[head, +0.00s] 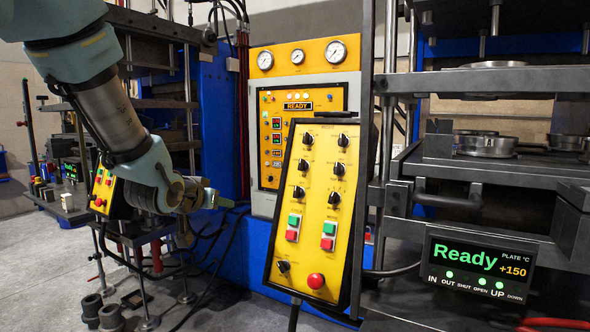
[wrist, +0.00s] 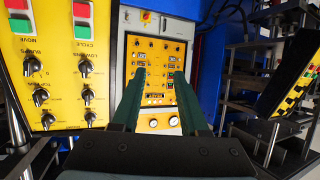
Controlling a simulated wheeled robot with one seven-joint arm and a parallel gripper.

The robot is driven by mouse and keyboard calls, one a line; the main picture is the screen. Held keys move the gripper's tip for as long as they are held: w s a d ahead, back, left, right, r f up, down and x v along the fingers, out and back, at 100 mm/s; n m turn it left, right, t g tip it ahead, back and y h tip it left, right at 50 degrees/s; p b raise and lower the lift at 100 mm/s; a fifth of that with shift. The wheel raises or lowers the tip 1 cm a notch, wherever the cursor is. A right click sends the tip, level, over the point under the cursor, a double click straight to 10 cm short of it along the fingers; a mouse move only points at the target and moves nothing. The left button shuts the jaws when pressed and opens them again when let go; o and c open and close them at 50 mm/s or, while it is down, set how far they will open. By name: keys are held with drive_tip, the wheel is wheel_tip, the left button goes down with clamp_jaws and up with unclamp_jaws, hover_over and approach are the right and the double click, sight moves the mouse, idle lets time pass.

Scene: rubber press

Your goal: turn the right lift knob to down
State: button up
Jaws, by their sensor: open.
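A tilted yellow control panel (head: 318,222) with a dark frame stands in the middle of the head view. It carries two columns of black knobs; the right column has an upper knob (head: 343,141), a middle knob (head: 339,169) and a lower knob (head: 334,198). The panel shows upside down at the left of the wrist view (wrist: 62,68). My gripper (head: 228,203) is left of the panel, apart from it. Its two fingers (wrist: 160,76) are spread and empty.
A display (head: 478,270) reads "Ready" and +150, with green lamps above OUT, OPEN and UP. Below the knobs are green and red buttons (head: 328,236) and a red mushroom button (head: 316,281). A dark post (head: 364,160) stands right of the panel. A yellow gauge cabinet (head: 300,58) stands behind.

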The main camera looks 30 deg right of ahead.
sight(300, 160)
drive_tip(key=s+d+r+m+g+h, duration=0.1)
drive_tip(key=s+d+r+m+h, duration=0.1)
drive_tip(key=s+d+r+h, duration=0.3)
drive_tip(key=s+d+r+m+h, duration=0.1)
drive_tip(key=d+r+m+h, duration=0.15)
drive_tip(key=d, duration=0.45)
drive_tip(key=shift+n+y, duration=0.35)
drive_tip(key=p+x, duration=0.1)
drive_tip(key=x, duration=0.4)
drive_tip(key=p+x, duration=0.2)
drive_tip(key=x, duration=0.2)
drive_tip(key=shift+w+d+r, duration=0.25)
drive_tip(key=shift+d, duration=0.05)
drive_tip(key=shift+w+d+f+p, duration=0.1)
drive_tip(key=shift+w+d+p, duration=0.2)
drive_tip(key=shift+d, duration=0.15)
clamp_jaws()
